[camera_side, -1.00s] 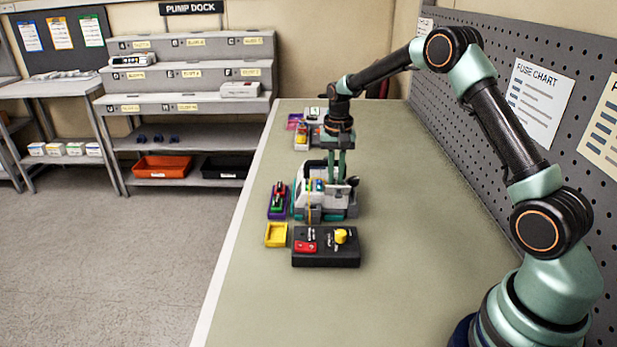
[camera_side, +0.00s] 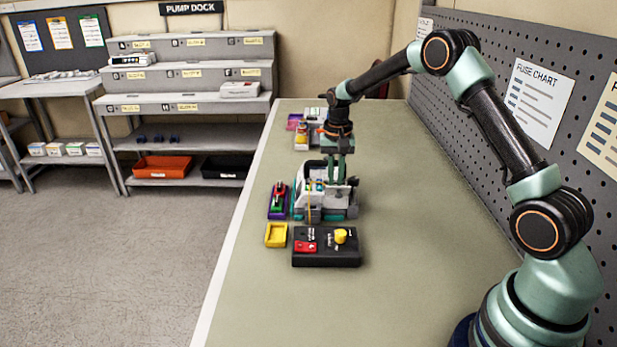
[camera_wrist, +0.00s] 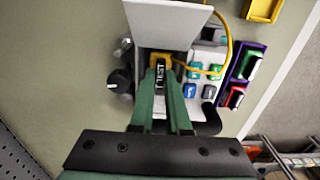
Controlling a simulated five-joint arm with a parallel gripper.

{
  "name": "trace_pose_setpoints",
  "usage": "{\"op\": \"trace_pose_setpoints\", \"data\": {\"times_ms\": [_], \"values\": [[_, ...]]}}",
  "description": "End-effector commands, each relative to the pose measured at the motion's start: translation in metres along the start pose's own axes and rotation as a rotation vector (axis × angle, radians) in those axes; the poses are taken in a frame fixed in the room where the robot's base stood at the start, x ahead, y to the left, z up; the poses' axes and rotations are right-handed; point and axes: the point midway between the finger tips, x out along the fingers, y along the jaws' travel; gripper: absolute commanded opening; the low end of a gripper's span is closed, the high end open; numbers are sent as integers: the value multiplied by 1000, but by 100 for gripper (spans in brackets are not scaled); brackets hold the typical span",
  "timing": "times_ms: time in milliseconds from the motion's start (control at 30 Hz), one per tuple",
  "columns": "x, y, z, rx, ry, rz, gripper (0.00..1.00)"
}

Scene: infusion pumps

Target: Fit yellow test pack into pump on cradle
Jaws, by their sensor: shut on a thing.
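The yellow test pack (camera_wrist: 160,60) has a black label reading TEST and is pinched between the fingers of my gripper (camera_wrist: 163,78). In the side view my gripper (camera_side: 339,180) points down at the pump (camera_side: 312,213), and the pack is hidden there. The pump is a white and grey unit with teal at its base. In the wrist view its white flap (camera_wrist: 168,24) stands beyond the pack, which is at the pump's opening. I cannot tell how deep the pack sits. The cradle is hard to tell apart from the pump.
A purple tray (camera_wrist: 245,78) holds green and red packs beside the pump. An empty yellow tray (camera_side: 275,235) and a black box (camera_side: 325,258) with a red switch and yellow knob stand in front. A yellow cord (camera_wrist: 227,45) loops from the pump. The bench right of the pump is clear.

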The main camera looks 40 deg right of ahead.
Motion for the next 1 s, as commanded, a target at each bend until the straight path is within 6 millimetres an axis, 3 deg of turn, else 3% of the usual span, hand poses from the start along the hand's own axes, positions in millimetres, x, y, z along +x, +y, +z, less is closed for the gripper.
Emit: {"op": "trace_pose_setpoints", "data": {"times_ms": [533,567,1000], "values": [[10,0,0,0,-1,0,0],[10,0,0,0,0,0,24],[10,0,0,0,0,0,24]]}}
